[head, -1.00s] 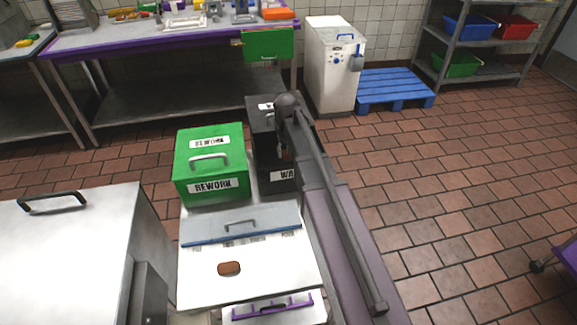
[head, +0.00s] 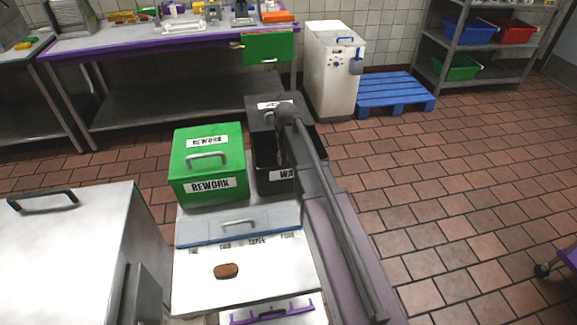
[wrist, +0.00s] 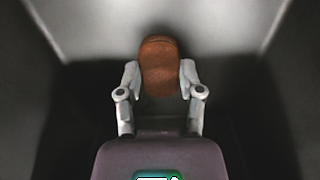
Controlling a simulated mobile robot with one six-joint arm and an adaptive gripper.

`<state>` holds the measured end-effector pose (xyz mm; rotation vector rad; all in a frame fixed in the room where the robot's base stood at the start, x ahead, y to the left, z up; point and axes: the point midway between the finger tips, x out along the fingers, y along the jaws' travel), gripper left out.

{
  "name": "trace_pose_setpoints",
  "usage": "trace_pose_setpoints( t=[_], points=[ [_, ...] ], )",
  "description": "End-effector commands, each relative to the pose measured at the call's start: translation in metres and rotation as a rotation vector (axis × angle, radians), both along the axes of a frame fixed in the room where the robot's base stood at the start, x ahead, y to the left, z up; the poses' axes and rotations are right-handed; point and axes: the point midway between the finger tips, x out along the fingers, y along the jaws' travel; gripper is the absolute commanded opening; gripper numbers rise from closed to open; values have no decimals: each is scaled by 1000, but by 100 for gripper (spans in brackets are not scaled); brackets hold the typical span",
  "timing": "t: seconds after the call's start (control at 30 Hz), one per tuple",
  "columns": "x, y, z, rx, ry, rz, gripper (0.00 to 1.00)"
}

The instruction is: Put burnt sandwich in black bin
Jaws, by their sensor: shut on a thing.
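In the wrist view my gripper (wrist: 160,78) is shut on a brown oblong sandwich (wrist: 160,64), one finger on each side. Dark walls and a floor surround it, so the sandwich is held inside the black bin (head: 272,181). How far it is above the bin floor is hard to tell. In the head view the bin stands to the right of the green box, with a "WA…" label partly covered by my arm. Its lid (head: 262,117) is raised at the back. My gripper and the held sandwich are mostly hidden there by the arm and bin.
A green REWORK box (head: 208,165) stands shut beside the bin. Another brown sandwich (head: 226,271) lies on a white surface (head: 270,265) in front. A steel cabinet (head: 75,250) is at the left. A white unit (head: 333,70) and blue pallet (head: 393,92) stand behind.

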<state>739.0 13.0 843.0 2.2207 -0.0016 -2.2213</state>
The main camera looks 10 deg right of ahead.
Motion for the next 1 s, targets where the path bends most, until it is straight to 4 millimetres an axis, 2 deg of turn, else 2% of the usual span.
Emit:
trace_pose_setpoints(
  t=[0.03, 0.1, 0.7, 0.73, 0.8, 0.83, 1.0],
  points=[
    [0, 0, -7, 0, 0, 0, 27],
    [0, 0, -10, 0, 0, 0, 27],
    [0, 1, -15, 0, 0, 1, 27],
    [0, 1, -14, 0, 0, 1, 57],
    [0, 1, -13, 0, 0, 1, 78],
    [0, 1, -13, 0, 0, 1, 83],
    [0, 1, -13, 0, 0, 1, 83]
  ],
)
